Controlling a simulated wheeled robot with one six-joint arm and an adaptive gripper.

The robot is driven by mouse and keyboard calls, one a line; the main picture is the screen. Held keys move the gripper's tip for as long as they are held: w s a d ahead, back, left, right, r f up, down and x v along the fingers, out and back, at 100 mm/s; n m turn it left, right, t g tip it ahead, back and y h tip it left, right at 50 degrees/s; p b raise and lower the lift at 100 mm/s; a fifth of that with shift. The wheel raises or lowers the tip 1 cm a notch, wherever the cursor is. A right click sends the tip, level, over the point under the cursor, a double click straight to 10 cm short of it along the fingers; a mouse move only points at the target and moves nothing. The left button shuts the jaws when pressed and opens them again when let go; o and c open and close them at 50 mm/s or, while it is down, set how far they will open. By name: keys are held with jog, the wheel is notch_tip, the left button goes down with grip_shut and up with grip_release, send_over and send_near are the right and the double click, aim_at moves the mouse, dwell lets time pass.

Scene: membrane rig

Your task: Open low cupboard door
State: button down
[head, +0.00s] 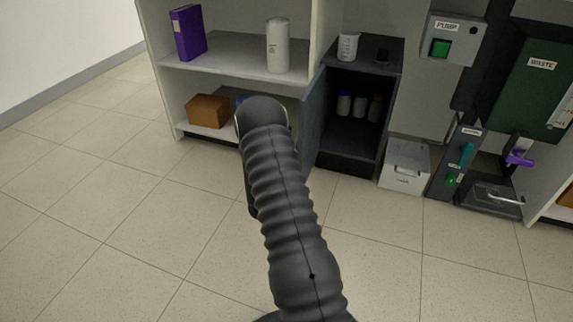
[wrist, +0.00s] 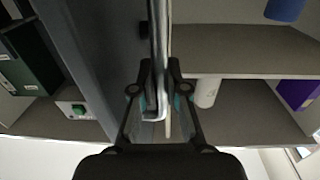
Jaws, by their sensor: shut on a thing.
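The low cupboard (head: 357,105) is dark grey and stands right of the white shelf unit. Its door (head: 313,115) stands wide open, swung out on the left side, and the inside shows. In the wrist view the door (wrist: 92,50) is a dark panel left of a silver bar handle (wrist: 158,50). My gripper (wrist: 160,92) is shut on the handle, with one finger on each side of it. In the head view my arm hides the gripper and the handle.
Several small bottles (head: 359,105) stand inside the cupboard, and a white cup (head: 348,46) stands on top. The shelf unit (head: 225,58) at left holds a purple binder (head: 188,32), a white canister (head: 278,45) and a brown box (head: 208,111). A grey box (head: 405,165) sits right of the cupboard.

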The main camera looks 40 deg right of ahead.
jog(key=shift+d, duration=0.15)
jog(key=c, duration=1.2)
grip_release()
jog(key=shift+d, duration=0.15)
jog(key=shift+a, duration=0.2)
jog(key=shift+a, duration=0.1)
jog(key=v, duration=1.2)
jog(key=shift+w, duration=0.1)
